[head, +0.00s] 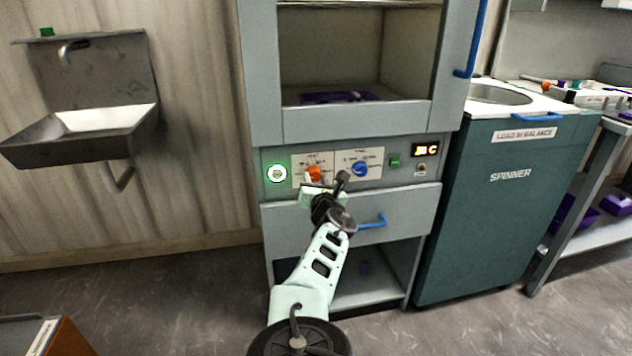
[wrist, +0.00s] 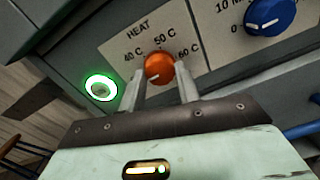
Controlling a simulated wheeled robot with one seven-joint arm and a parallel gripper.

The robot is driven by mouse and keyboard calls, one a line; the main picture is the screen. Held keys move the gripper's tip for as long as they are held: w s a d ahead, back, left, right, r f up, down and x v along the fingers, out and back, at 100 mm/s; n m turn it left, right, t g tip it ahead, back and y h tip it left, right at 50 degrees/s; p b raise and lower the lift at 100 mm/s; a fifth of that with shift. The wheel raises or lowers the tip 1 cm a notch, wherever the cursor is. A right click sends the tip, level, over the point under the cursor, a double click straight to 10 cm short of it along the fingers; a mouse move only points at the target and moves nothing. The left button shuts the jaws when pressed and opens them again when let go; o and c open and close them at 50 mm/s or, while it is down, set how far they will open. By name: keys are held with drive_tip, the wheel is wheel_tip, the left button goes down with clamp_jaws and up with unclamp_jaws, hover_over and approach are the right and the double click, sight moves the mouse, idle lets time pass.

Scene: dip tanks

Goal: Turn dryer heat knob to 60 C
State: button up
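The orange heat knob (wrist: 159,66) sits on a pale panel marked 40 C, 50 C and 60 C. In the head view the knob (head: 314,173) shows just above my gripper (head: 318,187), which hides part of the panel. The dryer (head: 345,125) has a small lit display (head: 426,150), hard to read.
A blue timer knob (head: 360,169) lies right of the heat knob, with a green button (head: 394,162) beyond. A lit green ring button (head: 277,173) lies left. A drawer with a blue handle (head: 373,221) is below. The spinner (head: 505,190) stands at right, a sink (head: 85,135) at left.

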drive_tip(key=c, duration=0.3)
